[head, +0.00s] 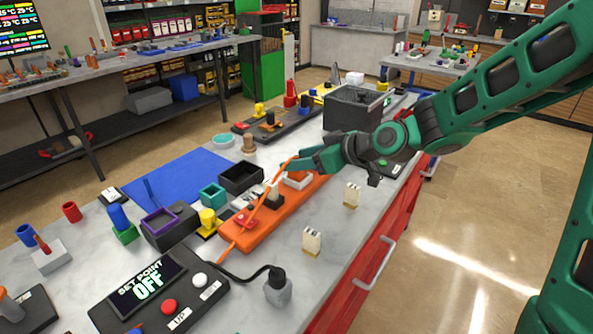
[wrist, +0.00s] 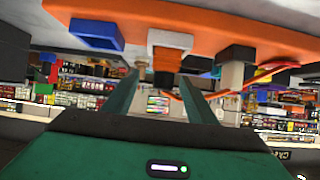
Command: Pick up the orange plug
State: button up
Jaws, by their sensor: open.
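The orange plug (head: 299,175) sits in a white block on the long orange base (head: 262,222) on the workbench, partly behind my gripper. In the wrist view, which looks upside down, the orange plug (wrist: 167,58) stands out from its white block (wrist: 170,40), with the orange base (wrist: 215,22) along the top. My gripper (head: 292,166) is open, just above and beside the plug. In the wrist view, the two green fingers of my gripper (wrist: 160,78) point towards the plug, which shows between the tips. I cannot tell if they touch it.
A dark grey bin (head: 352,110) stands behind my gripper. Black (head: 241,179) and teal (head: 213,195) open boxes stand left of the orange base. Two pale blocks (head: 352,195) (head: 312,241) stand on bare worktop to the right. A control box (head: 152,291) with a cable is nearest.

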jog(key=w+a+f, duration=0.1)
jog(key=a+f, duration=0.2)
jog(key=shift+w, duration=0.4)
jog(key=shift+w+a+f, duration=0.2)
jog(key=shift+w, duration=0.05)
jog(key=c, duration=1.2)
